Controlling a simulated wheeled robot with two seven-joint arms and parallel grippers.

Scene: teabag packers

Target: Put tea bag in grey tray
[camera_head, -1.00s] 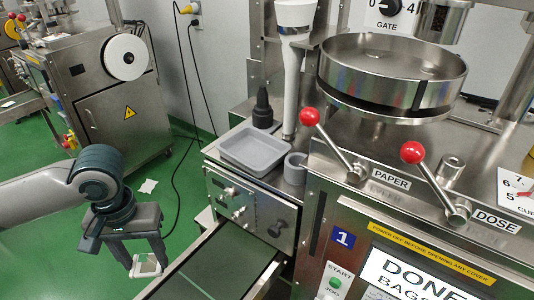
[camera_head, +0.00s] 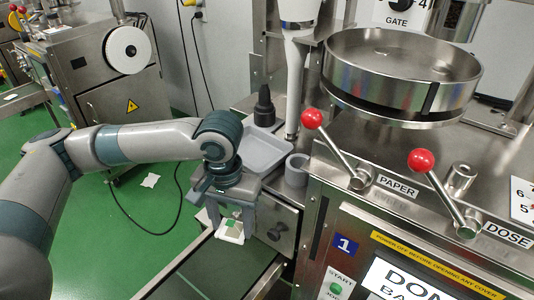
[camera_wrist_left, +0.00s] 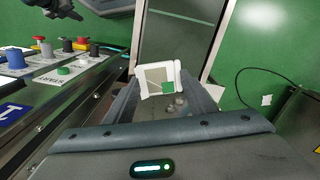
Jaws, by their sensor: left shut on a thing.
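My left gripper (camera_head: 228,222) is shut on a tea bag (camera_head: 231,233), white with a green patch. The tea bag also shows between the fingers in the left wrist view (camera_wrist_left: 158,80). The grey tray (camera_head: 262,152) sits on the machine's side ledge, just behind and to the right of my left gripper in the head view. My gripper hides part of its left side. The tea bag hangs lower in the picture than the tray, in front of the machine's side panel. My right gripper is not in view.
A black bottle-shaped thing (camera_head: 264,107) stands behind the tray, and a small grey cup (camera_head: 297,170) stands to its right. Levers with red knobs (camera_head: 312,118) rise from the machine. A dark conveyor (camera_head: 215,262) runs below the gripper. A paper scrap (camera_head: 150,180) lies on the green floor.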

